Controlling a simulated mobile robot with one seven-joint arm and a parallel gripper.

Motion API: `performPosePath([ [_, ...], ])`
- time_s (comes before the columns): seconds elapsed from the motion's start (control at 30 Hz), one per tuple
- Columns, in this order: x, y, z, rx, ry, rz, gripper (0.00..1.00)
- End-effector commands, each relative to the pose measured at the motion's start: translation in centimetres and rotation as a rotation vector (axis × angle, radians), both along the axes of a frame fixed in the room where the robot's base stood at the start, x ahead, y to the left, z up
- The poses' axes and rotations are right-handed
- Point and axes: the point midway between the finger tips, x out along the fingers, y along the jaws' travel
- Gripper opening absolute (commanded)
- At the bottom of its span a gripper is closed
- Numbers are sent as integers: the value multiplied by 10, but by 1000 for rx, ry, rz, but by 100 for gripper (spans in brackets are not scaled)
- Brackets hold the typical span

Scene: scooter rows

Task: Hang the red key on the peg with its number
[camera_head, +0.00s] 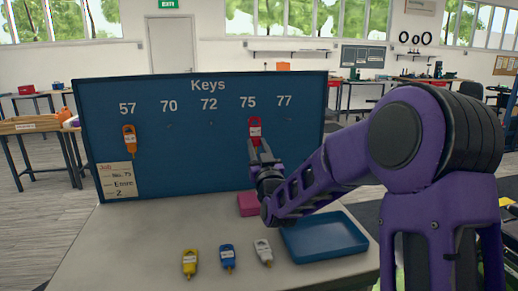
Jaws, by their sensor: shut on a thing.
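The red key (254,127) is in front of the blue key board (196,168), just below the number 75. My gripper (257,146) is shut on its lower end and holds it upright, close to the board. I cannot tell whether the key touches the peg there, as the key covers that spot. The number on the red key's tag is too small to read. The board is headed "Keys" and carries the numbers 57, 70, 72, 75 and 77. Small pegs show faintly under 70, 72 and 77.
An orange key (129,139) hangs under 57, above a paper note (117,180) that seems to read "No. 75". Yellow (190,262), blue (228,257) and white (263,251) keys lie on the table (140,245). A blue tray (325,237) and a pink block (248,204) are nearby.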

Motion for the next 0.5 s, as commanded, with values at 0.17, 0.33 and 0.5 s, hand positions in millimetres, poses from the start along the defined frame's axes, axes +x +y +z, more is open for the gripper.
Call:
performPosePath([
  [0.17,11,3,-1,1,0,0,0],
  [0.33,21,4,-3,1,1,0,0],
  [0.5,31,6,-4,1,0,0,0],
])
